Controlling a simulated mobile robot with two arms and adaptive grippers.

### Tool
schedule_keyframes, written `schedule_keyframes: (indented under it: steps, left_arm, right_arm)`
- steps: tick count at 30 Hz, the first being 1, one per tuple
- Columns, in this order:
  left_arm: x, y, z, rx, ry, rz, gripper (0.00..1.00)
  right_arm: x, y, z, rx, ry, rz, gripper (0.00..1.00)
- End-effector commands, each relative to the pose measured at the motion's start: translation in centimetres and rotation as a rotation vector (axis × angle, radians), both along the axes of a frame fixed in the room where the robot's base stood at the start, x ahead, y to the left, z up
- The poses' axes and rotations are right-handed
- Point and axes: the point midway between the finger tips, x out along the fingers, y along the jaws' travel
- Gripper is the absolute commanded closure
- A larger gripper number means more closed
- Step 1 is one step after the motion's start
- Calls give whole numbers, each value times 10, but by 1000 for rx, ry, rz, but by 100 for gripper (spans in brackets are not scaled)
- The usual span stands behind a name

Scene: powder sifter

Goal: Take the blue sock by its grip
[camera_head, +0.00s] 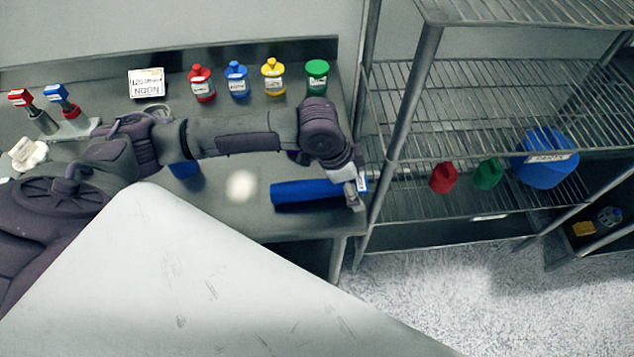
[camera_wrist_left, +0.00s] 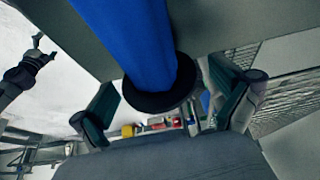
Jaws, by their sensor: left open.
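The blue sock (camera_head: 308,193) lies as a long blue roll on the table near its front right edge. In the left wrist view the sock (camera_wrist_left: 130,40) runs down from the top and ends in a round black part (camera_wrist_left: 160,97), which may be its grip. My left gripper (camera_head: 353,187) is at the sock's right end and hides part of it. In the wrist view the left gripper (camera_wrist_left: 168,106) is open, with one finger on each side of the black end and visible gaps. A dark claw, probably my right gripper (camera_wrist_left: 42,48), shows small at the left.
Red (camera_head: 202,86), blue (camera_head: 237,82), yellow (camera_head: 274,80) and green (camera_head: 317,80) bottles stand along the table's back. A wire shelf (camera_head: 480,110) stands close on the right, holding a large blue container (camera_head: 545,160). A blue cup (camera_head: 184,169) is under my left arm.

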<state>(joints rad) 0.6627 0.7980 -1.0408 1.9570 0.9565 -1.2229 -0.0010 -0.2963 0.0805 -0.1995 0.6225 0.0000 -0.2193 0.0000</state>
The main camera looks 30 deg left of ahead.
Motion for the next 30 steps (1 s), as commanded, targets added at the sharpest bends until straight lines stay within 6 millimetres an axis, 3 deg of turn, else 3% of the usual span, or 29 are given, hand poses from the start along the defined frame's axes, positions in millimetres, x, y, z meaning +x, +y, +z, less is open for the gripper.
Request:
schedule_keyframes:
  steps: [7,19,30]
  left_arm:
    - [0,0,-2,1,-1,-1,0]
    - [0,0,-2,1,-1,0,66]
    - [1,-1,5,-1,-3,1,67]
  right_arm:
    - [-3,0,0,0,4,0,3]
    - [-6,0,0,-1,9,0,3]
    - [-6,0,-2,-1,9,1,3]
